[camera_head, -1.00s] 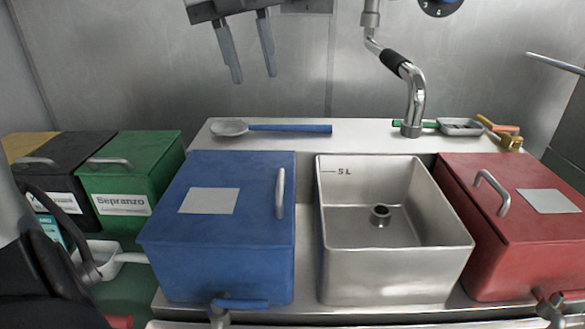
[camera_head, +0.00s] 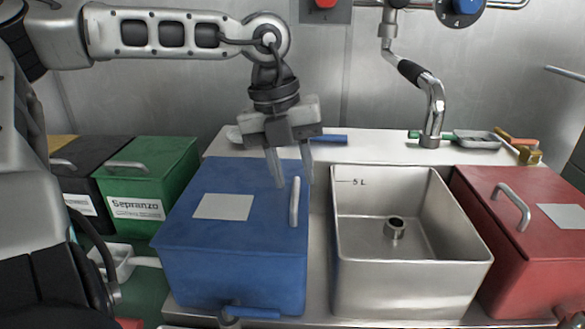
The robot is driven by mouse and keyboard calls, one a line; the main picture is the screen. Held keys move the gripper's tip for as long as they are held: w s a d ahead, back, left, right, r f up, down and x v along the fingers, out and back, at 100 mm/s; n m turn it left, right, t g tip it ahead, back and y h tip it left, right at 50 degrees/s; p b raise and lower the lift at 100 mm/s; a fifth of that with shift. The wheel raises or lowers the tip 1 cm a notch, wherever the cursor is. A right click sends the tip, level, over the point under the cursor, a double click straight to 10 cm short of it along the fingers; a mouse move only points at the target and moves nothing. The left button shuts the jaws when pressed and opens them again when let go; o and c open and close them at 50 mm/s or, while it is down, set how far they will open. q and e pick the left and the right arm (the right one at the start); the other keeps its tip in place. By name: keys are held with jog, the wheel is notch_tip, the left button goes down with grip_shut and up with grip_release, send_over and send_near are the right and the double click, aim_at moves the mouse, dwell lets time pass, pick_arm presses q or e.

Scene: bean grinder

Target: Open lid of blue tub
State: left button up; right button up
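The blue tub (camera_head: 232,280) stands left of centre in the head view. Its flat blue lid (camera_head: 205,228) is closed and bears a blank grey label (camera_head: 223,207). A metal handle (camera_head: 295,202) stands at the lid's right edge. My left gripper (camera_head: 292,183) points down over the back right part of the lid, by the upper end of the handle. Its two fingers are apart with nothing seen between them. I cannot tell whether a finger touches the handle. My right gripper is not in view.
An open steel tub (camera_head: 365,285) stands right of the blue one, and a red lidded tub (camera_head: 515,230) farther right. Green (camera_head: 150,170) and black boxes (camera_head: 78,180) stand left. A curved pipe (camera_head: 432,100) rises behind. A blue-handled spoon (camera_head: 330,138) lies on the back ledge.

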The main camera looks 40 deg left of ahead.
pick_arm(q)
grip_shut()
